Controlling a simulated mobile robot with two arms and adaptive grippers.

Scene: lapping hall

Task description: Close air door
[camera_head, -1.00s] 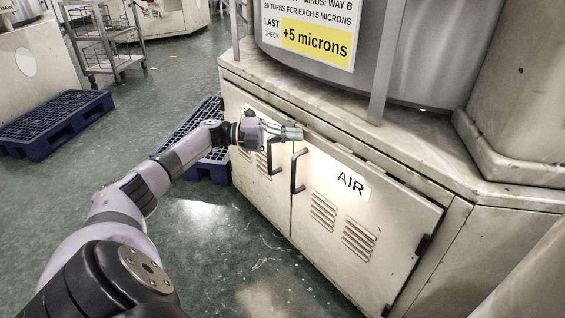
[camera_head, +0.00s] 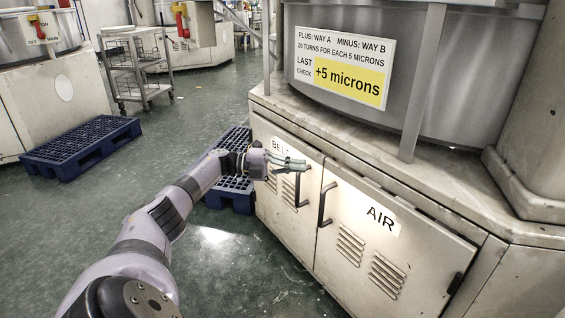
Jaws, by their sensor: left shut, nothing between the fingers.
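The air door (camera_head: 372,232), a pale metal panel labelled AIR with louvres, sits in the front of the machine cabinet. It looks flush with the cabinet or nearly so; a small gap cannot be ruled out. Its dark handle (camera_head: 325,204) is on its left edge, its hinge side at the right. My left gripper (camera_head: 303,164) is shut and empty, in front of the belt door (camera_head: 283,188), up and left of the air door's handle. Whether it touches the belt door cannot be told. My right gripper is out of view.
The belt door's handle (camera_head: 302,187) stands out just below my left gripper. Blue pallets lie on the floor at the left (camera_head: 82,147) and beside the cabinet (camera_head: 232,190). A metal trolley (camera_head: 135,75) stands behind.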

